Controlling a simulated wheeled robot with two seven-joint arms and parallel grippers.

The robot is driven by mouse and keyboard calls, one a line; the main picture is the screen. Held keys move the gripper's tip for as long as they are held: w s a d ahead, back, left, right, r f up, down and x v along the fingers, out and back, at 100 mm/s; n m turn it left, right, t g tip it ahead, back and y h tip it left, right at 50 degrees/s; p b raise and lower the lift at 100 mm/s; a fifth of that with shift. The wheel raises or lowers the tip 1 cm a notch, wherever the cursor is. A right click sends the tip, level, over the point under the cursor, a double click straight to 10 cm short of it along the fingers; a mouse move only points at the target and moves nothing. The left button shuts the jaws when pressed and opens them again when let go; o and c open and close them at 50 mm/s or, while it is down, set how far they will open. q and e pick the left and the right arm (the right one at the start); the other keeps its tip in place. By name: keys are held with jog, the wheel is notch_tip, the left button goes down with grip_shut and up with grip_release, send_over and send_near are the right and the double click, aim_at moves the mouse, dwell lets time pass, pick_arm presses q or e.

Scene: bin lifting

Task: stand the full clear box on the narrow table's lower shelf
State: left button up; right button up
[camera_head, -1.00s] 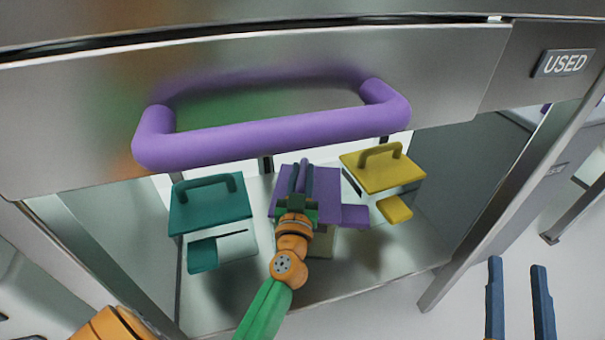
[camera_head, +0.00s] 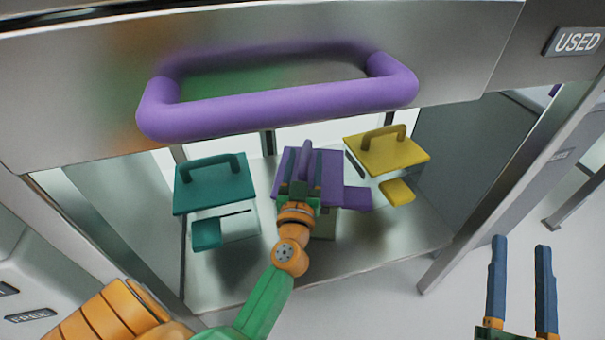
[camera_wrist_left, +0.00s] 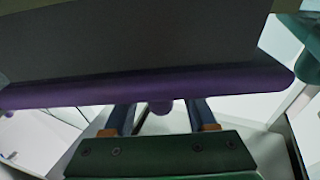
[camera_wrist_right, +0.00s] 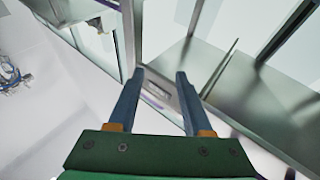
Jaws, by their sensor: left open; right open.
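Clear boxes with coloured lids show under the drawer in the head view: a teal-lidded box (camera_head: 215,185), a purple-lidded box (camera_head: 335,165) and a yellow-lidded box (camera_head: 387,155). I cannot tell which is full. My left gripper (camera_head: 302,168) is open, its fingers on either side of the purple lid's upright handle. In the left wrist view the gripper (camera_wrist_left: 160,110) has a purple piece between its fingers, under a broad purple edge (camera_wrist_left: 230,84). My right gripper (camera_head: 518,245) is open and empty over the floor at front right; it also shows in the right wrist view (camera_wrist_right: 157,78).
A metal drawer front with a thick purple handle (camera_head: 280,106) hangs above the boxes. A USED label (camera_head: 577,40) is at upper right. The metal shelf (camera_head: 370,262) has bare room at its front. A table leg (camera_head: 480,215) stands at right, beside open floor.

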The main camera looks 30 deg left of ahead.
aim_at(303, 180)
pick_arm(q)
jog(key=v, duration=0.4)
jog(key=shift+s+d+f, duration=0.1)
jog(key=shift+s, duration=0.1)
jog(key=b+v, duration=0.1)
jog(key=v, duration=0.4)
jog(key=shift+s+d, duration=0.2)
jog(key=shift+s, duration=0.15)
jog(key=s+d+r+m+t+h, duration=0.2)
jog(key=d+r+m+t+h, duration=0.4)
jog(key=d+r+m+h, duration=0.3)
jog(key=d+r+h, duration=0.3)
jog(key=r+h, duration=0.2)
jog(key=h, duration=0.2)
jog(key=shift+d+r, duration=0.2)
jog(key=shift+r, duration=0.15)
pick_arm(e)
jog(key=s+r+t, duration=0.1)
jog(key=r, duration=0.1)
jog(key=s+r+t+y, duration=0.1)
jog(key=r, duration=0.1)
jog(key=shift+s+t, duration=0.15)
jog(key=shift+t, duration=0.25)
pick_arm(q)
jog(key=shift+s, duration=0.15)
